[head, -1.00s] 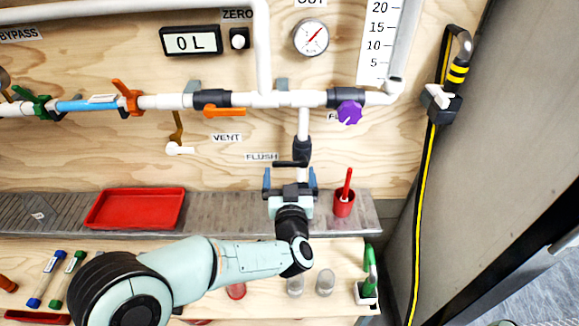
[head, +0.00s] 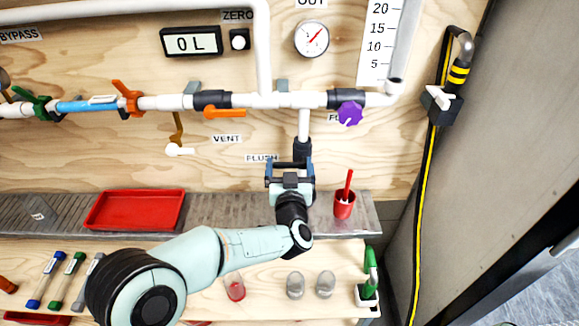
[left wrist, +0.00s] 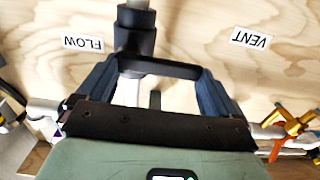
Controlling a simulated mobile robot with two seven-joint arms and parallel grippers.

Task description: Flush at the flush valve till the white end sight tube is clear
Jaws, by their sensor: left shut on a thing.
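The flush valve (head: 302,149) is a black fitting on a white vertical pipe, right of the FLUSH label (head: 262,158). Its black bar handle (left wrist: 158,68) lies between the blue fingers of my left gripper (head: 289,165). In the left wrist view my left gripper (left wrist: 156,80) is shut on the bar, one finger at each end. The head view mostly hides the handle behind the gripper. A blue section of pipe (head: 85,105) sits between green and orange handles at the left. I cannot tell which part is the white end sight tube.
A purple knob (head: 349,113) is up and right of the gripper. A red cup (head: 344,206) with a red stick stands close on its right. A red tray (head: 134,210) lies on the grey ledge to the left. An orange handle (head: 225,112) is above.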

